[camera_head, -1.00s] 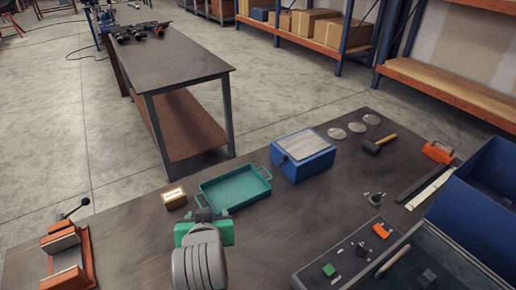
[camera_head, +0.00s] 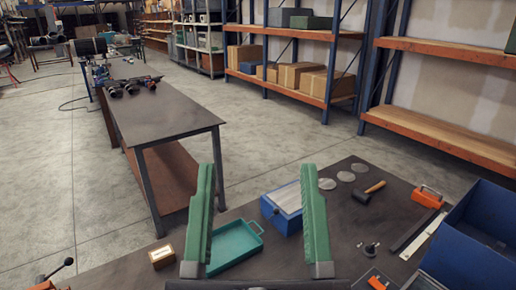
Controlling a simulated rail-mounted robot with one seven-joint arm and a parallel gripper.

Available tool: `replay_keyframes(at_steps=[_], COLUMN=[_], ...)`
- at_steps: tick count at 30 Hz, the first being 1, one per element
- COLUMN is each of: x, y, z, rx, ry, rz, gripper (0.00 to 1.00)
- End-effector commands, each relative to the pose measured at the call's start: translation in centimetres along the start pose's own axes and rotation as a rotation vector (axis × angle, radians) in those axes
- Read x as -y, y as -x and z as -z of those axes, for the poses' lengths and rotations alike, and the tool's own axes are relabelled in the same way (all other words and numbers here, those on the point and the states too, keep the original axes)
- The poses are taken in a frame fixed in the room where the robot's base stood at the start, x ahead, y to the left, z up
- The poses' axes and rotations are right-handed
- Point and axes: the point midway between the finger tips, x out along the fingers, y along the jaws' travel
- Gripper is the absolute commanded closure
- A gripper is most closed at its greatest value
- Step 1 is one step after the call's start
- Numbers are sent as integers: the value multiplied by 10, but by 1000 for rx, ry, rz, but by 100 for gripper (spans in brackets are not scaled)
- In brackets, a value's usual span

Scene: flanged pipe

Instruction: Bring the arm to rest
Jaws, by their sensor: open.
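My gripper (camera_head: 258,172) is raised upright in the lower middle of the head view, close to the camera. Its two green fingers stand wide apart, with nothing between them. Behind the fingers are the teal tray (camera_head: 234,245) and the blue box with a grey top (camera_head: 284,204), each partly covered by a finger. I cannot tell how high the gripper is above the bench. Most of my arm is out of view below.
Another table (camera_head: 160,115) stands behind, with dark pipe-like parts. Shelving lines the back.

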Motion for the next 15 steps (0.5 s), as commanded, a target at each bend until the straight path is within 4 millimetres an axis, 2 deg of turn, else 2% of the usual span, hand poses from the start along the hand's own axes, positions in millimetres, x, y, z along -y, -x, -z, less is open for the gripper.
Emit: replay_keyframes(at_steps=[1,5,9,15], x=[0,1,2,3], y=[-18,-53,-97,-157], z=[26,77,140,225], rx=[-1,0,1,3], ry=[-1,-5,-9,-16], rz=[1,2,4,7], gripper=[38,38,38,38])
